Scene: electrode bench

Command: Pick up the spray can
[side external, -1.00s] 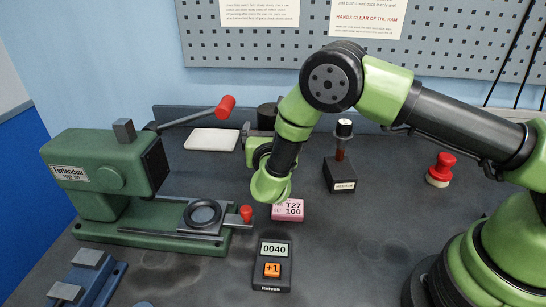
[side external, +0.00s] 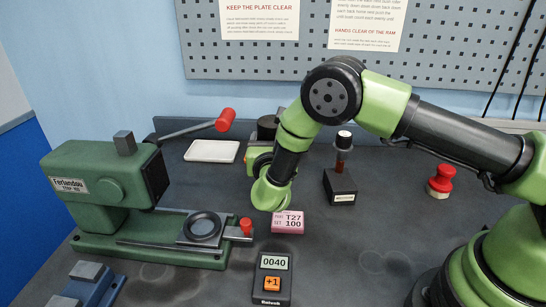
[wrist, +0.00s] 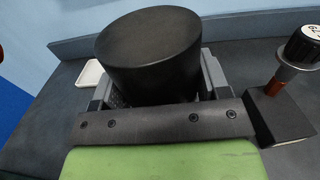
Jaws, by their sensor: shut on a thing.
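The spray can shows in the wrist view as a dark, matte black cylinder (wrist: 150,52) with a flat round top, between my two grey fingers. My gripper (wrist: 155,88) is shut on it. In the side view the dark top of the can (side external: 267,127) shows behind my green wrist, which hides most of its body. Its base is hidden in both views, so I cannot tell if it touches the bench.
A white tray (side external: 211,151) lies left of the can.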

